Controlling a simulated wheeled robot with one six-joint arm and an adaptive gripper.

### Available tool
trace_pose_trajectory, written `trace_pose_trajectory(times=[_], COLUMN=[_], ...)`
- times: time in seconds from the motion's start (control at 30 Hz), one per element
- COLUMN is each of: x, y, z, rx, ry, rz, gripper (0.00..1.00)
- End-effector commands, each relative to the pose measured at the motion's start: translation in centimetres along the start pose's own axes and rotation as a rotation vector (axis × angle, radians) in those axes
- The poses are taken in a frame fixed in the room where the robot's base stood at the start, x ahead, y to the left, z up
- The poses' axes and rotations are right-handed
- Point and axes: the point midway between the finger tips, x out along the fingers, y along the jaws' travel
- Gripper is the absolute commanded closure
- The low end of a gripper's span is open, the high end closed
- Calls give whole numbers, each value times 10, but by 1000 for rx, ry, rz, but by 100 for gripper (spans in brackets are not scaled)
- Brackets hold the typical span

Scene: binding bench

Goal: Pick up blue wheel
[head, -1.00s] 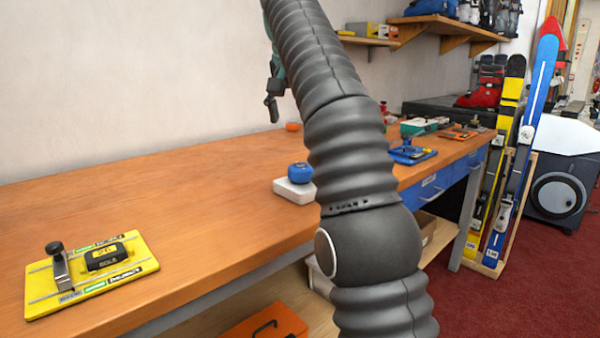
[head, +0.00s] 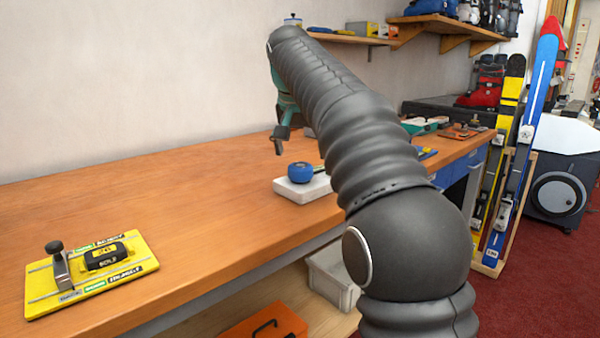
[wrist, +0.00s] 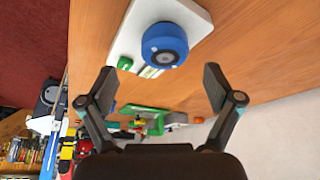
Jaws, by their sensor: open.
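The blue wheel (head: 300,172) rests on a white block (head: 290,192) on the wooden bench, left of my arm in the head view. In the wrist view the blue wheel (wrist: 164,46) lies on the white block (wrist: 199,18), ahead of my gripper and roughly between the line of its fingers. My gripper (wrist: 158,82) is open and empty, with its two dark fingers wide apart. In the head view my gripper (head: 279,143) hangs above the bench behind the wheel, partly hidden by my arm. The fingers do not touch the wheel.
A yellow plate (head: 60,288) with a black block and clamp lies at the bench's front left. A green item (wrist: 125,62) sits on the white block beside the wheel. Tools and trays (head: 420,126) lie at the far right. The bench's middle left is clear.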

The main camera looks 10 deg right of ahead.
Motion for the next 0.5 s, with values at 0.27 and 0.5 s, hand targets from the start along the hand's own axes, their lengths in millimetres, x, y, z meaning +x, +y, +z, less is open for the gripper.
trace_pose_trajectory(times=[0.27, 0.5], x=[38, 47], y=[-6, -6], z=[2, 2], rx=[0, 0], ry=[-3, -1], rz=[2, 0], gripper=[10, 10])
